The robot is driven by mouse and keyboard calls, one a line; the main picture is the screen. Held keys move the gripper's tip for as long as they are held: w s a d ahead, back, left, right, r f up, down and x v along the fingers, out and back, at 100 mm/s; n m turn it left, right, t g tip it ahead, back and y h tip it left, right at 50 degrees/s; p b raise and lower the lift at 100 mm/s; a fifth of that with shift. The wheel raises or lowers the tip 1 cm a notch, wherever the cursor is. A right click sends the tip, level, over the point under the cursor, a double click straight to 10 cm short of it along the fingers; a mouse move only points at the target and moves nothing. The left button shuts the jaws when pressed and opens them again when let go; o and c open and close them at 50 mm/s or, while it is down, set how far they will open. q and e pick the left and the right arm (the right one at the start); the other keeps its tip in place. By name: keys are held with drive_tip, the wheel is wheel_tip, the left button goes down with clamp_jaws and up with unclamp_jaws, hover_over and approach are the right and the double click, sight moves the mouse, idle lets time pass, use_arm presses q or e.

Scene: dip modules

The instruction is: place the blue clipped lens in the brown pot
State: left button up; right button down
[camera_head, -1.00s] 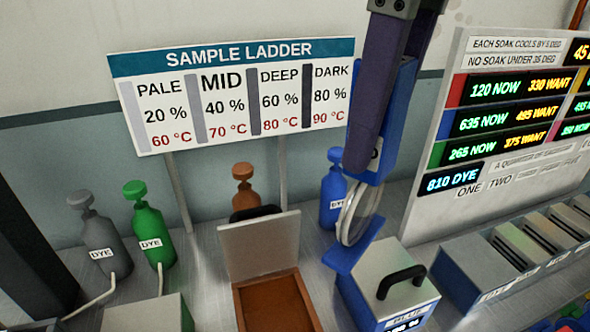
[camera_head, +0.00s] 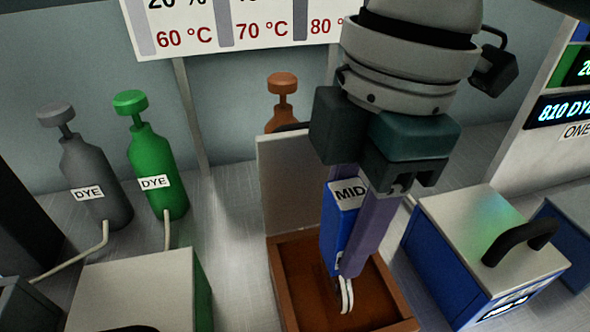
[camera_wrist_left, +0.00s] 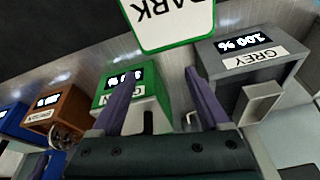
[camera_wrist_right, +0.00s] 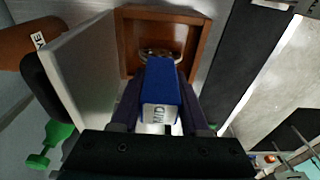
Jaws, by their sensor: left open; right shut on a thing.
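The brown pot (camera_head: 283,292) stands open at the bottom centre of the head view, its pale lid raised at the back; it also shows in the right wrist view (camera_wrist_right: 203,48). My right gripper (camera_head: 352,255) points down over it, shut on the blue clip marked MID (camera_head: 338,232) of the blue clipped lens (camera_head: 346,295). The lens hangs below the clip, edge-on, within the pot's opening; I cannot tell how deep. In the right wrist view the lens (camera_wrist_right: 160,52) shows against the pot's opening. My left gripper (camera_wrist_left: 160,100) is open and empty, seen only in the left wrist view.
A blue pot (camera_head: 436,262) with a black handle stands close to the right of the brown one. A green pot (camera_head: 140,285) is at the left. Grey (camera_head: 90,170) and green (camera_head: 155,165) dye bottles stand behind. The raised lid (camera_head: 285,185) borders the brown pot's back.

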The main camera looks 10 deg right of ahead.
sight(364, 188)
drive_tip(key=shift+f, duration=2.25)
drive_tip(key=shift+f, duration=0.2)
drive_tip(key=shift+c, duration=2.1)
unclamp_jaws()
drive_tip(key=shift+r, duration=0.15)
drive_tip(key=r, duration=0.3)
drive_tip(key=d+r, duration=0.1)
drive_tip(key=r, duration=0.3)
drive_tip(key=r+p, duration=0.1)
drive_tip(key=r, duration=0.3)
drive_tip(key=shift+w+d+r, duration=0.1)
drive_tip(key=shift+d+r, duration=0.1)
drive_tip(key=shift+r, duration=0.35)
